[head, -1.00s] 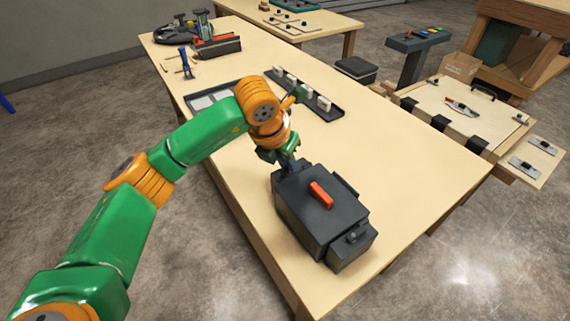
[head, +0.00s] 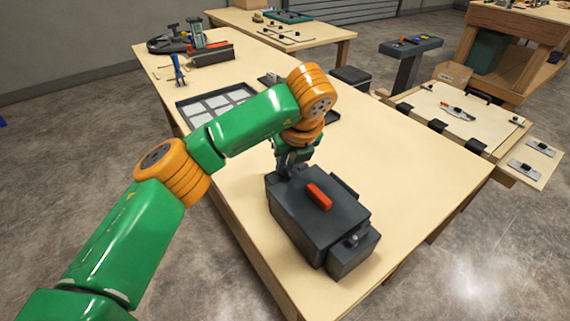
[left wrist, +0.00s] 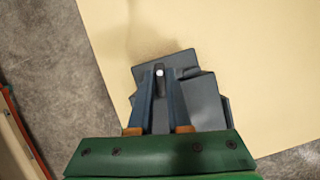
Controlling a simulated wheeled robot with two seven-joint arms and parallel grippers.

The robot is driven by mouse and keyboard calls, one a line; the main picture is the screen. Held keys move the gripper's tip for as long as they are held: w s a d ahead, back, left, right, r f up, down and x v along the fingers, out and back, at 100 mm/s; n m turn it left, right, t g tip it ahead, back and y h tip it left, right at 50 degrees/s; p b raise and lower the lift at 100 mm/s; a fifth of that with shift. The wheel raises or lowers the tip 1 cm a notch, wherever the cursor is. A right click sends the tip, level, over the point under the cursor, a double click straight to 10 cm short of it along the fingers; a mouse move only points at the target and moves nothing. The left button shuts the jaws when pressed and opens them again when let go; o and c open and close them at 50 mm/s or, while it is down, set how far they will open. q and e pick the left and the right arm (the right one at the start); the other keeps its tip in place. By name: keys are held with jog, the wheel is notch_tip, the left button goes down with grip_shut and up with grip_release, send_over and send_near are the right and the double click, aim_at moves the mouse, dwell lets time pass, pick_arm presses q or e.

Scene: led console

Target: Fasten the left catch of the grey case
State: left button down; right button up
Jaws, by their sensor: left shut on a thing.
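The grey case (head: 305,222), with a red handle (head: 319,197) on its lid, stands on the wooden bench. My left gripper (head: 284,172) is at the case's far end, pointing down. In the left wrist view, my left gripper's (left wrist: 159,80) two blue-grey fingers straddle a dark catch part (left wrist: 160,84) with a bright round spot, and are shut on it. The fingers and wrist hide most of this catch in the head view, so I cannot tell its exact position. Another catch (head: 353,239) shows on the near end block. My right gripper is out of view.
A shallow tray with pale panels (head: 214,104) lies behind the case, partly covered by my left arm. Tools and a clamp (head: 178,69) stand at the bench's far end. The bench right of the case is clear.

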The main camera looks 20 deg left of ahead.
pick_arm(q)
jog(key=shift+w+d+n+g+y, duration=0.1)
jog(key=shift+n+g+y, duration=0.3)
jog(key=shift+n, duration=0.8)
jog(key=c, duration=0.9)
grip_release()
jog(key=shift+o, duration=0.2)
jog(key=v, duration=0.7)
jog(key=shift+p, duration=0.3)
jog(key=shift+w, duration=0.1)
